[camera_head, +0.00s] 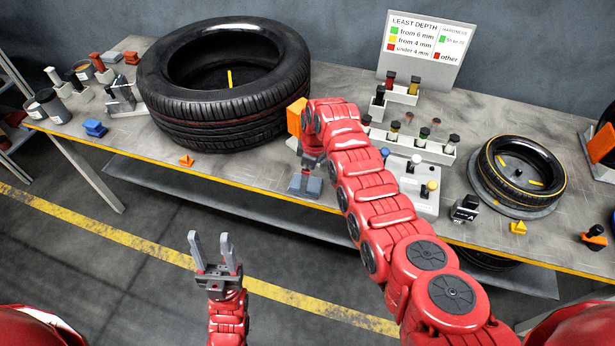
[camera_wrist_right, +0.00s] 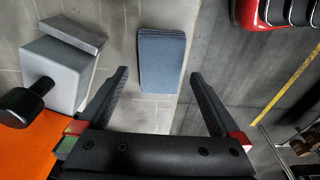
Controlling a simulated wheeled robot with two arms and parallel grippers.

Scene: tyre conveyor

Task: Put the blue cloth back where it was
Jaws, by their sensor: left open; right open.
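A flat blue-grey cloth (camera_wrist_right: 162,60) lies on the tabletop in the right wrist view, ahead of and between my right fingertips. It also shows in the head view (camera_head: 312,188), near the table's front edge below my right wrist. My right gripper (camera_wrist_right: 159,74) is open and empty above it; I cannot tell the exact gap. In the head view this gripper is partly hidden by my red right arm. My left gripper (camera_head: 213,246) is open and empty, in front of the table, fingers pointing up.
A smaller tyre (camera_head: 520,170) lies on a round plate at right. An orange block (camera_head: 296,115) is beside my right wrist.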

